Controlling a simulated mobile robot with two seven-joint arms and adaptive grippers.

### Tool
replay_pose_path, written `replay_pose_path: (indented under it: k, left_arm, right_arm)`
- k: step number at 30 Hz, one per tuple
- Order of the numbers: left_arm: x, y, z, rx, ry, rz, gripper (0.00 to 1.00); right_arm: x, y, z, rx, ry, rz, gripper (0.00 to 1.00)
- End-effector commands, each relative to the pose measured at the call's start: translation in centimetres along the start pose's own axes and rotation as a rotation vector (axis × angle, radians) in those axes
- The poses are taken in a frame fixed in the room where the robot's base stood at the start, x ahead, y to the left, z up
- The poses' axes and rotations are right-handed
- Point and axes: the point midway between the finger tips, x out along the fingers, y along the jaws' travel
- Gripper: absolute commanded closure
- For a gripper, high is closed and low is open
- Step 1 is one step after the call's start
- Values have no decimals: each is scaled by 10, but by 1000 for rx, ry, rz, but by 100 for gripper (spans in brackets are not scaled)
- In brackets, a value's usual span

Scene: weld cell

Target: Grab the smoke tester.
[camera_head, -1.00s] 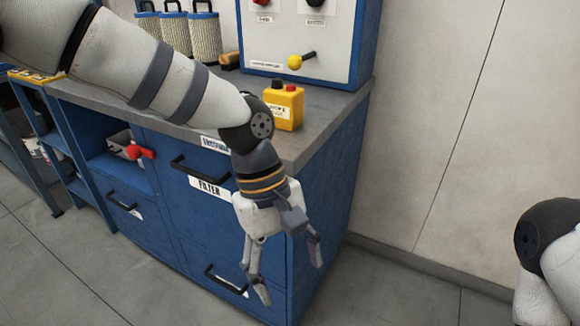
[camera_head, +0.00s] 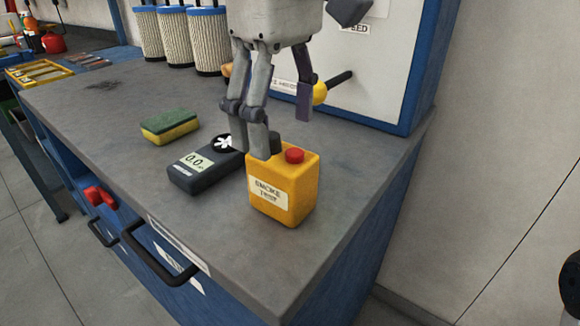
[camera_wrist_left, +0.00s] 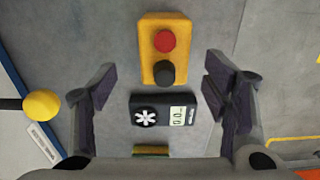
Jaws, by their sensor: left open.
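The smoke tester (camera_head: 284,190) is a yellow box with a red button and a dark knob on top, upright on the grey bench top near its right front corner. In the left wrist view the smoke tester (camera_wrist_left: 165,48) is seen from above, beyond the fingertips and between their lines. My left gripper (camera_head: 285,135) is open and empty, pointing down above and just behind the tester. In the left wrist view its fingers (camera_wrist_left: 160,85) stand wide apart, with a dark meter between them. My right gripper is not in view.
The dark meter (camera_head: 205,163) lies left of the tester, close to it. A green and yellow sponge (camera_head: 170,126) lies farther left. A blue-framed panel with a yellow-knobbed lever (camera_head: 320,92) stands behind. White filters (camera_head: 177,38) stand at the back. The front of the bench top (camera_head: 110,150) is clear.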

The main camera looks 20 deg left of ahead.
Motion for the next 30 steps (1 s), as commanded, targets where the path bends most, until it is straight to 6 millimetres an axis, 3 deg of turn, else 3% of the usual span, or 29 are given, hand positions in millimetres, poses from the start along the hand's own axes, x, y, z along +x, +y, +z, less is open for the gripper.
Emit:
replay_pose_path:
  k: [1,7,12,21,23,30]
  left_arm:
    - [18,1,0,2,-6,-12,31]
    - [43,-1,1,2,-5,-8,31]
    - [77,-6,6,2,-5,-10,31]
    - [85,-6,6,0,-2,-1,31]
    - [85,-6,6,0,-2,-1,40]
    - [85,-6,6,1,-1,-2,94]
  right_arm:
    - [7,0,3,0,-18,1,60]
    - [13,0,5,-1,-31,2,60]
    - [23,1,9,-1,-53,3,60]
    - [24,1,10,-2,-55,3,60]
    - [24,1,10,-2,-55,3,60]
    - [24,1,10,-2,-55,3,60]
